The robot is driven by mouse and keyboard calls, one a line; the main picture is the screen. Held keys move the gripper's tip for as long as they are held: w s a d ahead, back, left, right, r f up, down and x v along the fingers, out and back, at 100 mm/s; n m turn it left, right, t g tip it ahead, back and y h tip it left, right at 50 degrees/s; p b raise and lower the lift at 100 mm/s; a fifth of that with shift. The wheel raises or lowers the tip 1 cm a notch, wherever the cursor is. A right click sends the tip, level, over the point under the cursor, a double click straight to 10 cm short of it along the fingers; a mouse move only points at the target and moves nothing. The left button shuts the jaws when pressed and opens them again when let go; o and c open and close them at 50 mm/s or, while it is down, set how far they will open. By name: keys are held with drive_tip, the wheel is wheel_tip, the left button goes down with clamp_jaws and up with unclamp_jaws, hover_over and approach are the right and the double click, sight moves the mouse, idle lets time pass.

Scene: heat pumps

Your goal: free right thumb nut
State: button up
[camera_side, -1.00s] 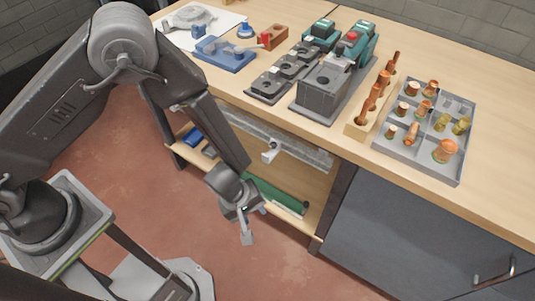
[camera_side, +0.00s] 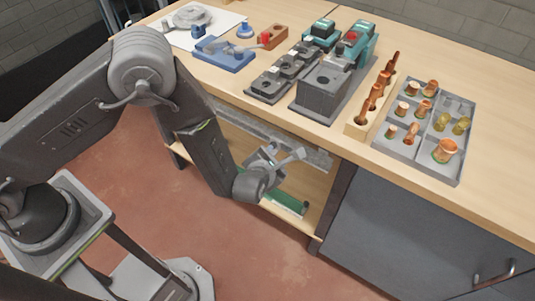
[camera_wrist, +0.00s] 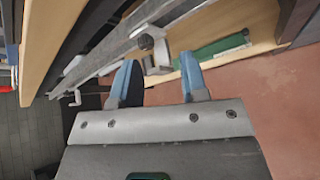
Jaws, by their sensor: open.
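My gripper (camera_side: 284,155) is in front of the bench's lower opening, below the worktop edge, with its fingers turned toward the bench. In the wrist view my gripper (camera_wrist: 159,74) shows two blue fingers spread apart with nothing between them. Beyond the fingertips is a dark round knob (camera_wrist: 146,41) on a pale clamp block (camera_wrist: 157,62) at the long grey rail (camera_wrist: 112,52). The knob may be the right thumb nut; I cannot be sure. It stands apart from the fingers. In the side view my gripper hides this clamp.
A crank-like handle (camera_wrist: 70,98) shows at the left of the rail. A green bar (camera_side: 287,199) lies on the lower shelf. The worktop above holds a blue fixture (camera_side: 224,53), grey blocks, a wooden rack (camera_side: 358,130) and a grey parts tray (camera_side: 418,163).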

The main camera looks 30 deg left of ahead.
drive_tip(key=shift+n+y, duration=0.5)
drive_tip(key=shift+y, duration=0.1)
drive_tip(key=shift+a+x, duration=0.25)
drive_tip(key=shift+x, duration=0.85)
drive_tip(key=shift+a+x, duration=0.25)
drive_tip(key=shift+x, duration=0.85)
drive_tip(key=shift+a+x, duration=0.25)
drive_tip(key=shift+x, duration=0.85)
drive_tip(key=shift+s+a+r, duration=0.1)
drive_tip(key=shift+s+a, duration=0.05)
drive_tip(key=shift+s, duration=0.1)
drive_tip(key=shift+c, duration=0.4)
drive_tip(key=c, duration=0.5)
